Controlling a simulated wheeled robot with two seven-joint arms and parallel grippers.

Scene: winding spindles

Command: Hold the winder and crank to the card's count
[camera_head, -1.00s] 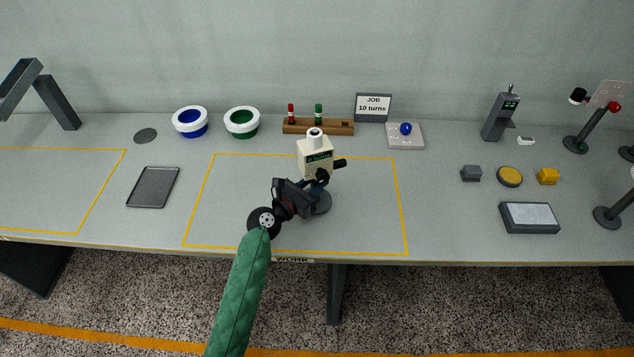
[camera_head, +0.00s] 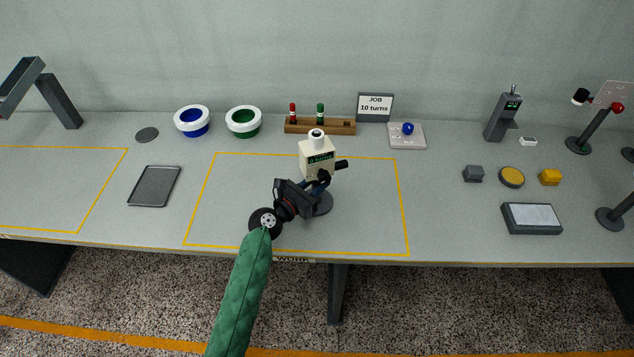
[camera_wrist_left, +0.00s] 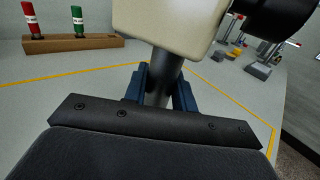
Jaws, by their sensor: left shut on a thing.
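The winder (camera_head: 316,162) has a cream head with a green-lit display, a dark crank knob (camera_head: 341,165) at its right and a round dark base (camera_head: 320,203). It stands upright inside the middle yellow outline. The display's number is too small to read surely. My left gripper (camera_head: 321,184) is shut on the winder's post, just below the head. In the left wrist view, the blue fingers (camera_wrist_left: 164,88) close around the grey post (camera_wrist_left: 160,84) under the cream head (camera_wrist_left: 172,18). The card (camera_head: 375,107) reads "JOB 10 turns". My right gripper is not in view.
A wooden rack (camera_head: 320,126) with a red and a green spindle stands behind. Blue (camera_head: 193,121) and green (camera_head: 243,122) bowls are back left. A tray (camera_head: 154,187) lies left. A pale plate (camera_head: 407,141) holds a blue ball.

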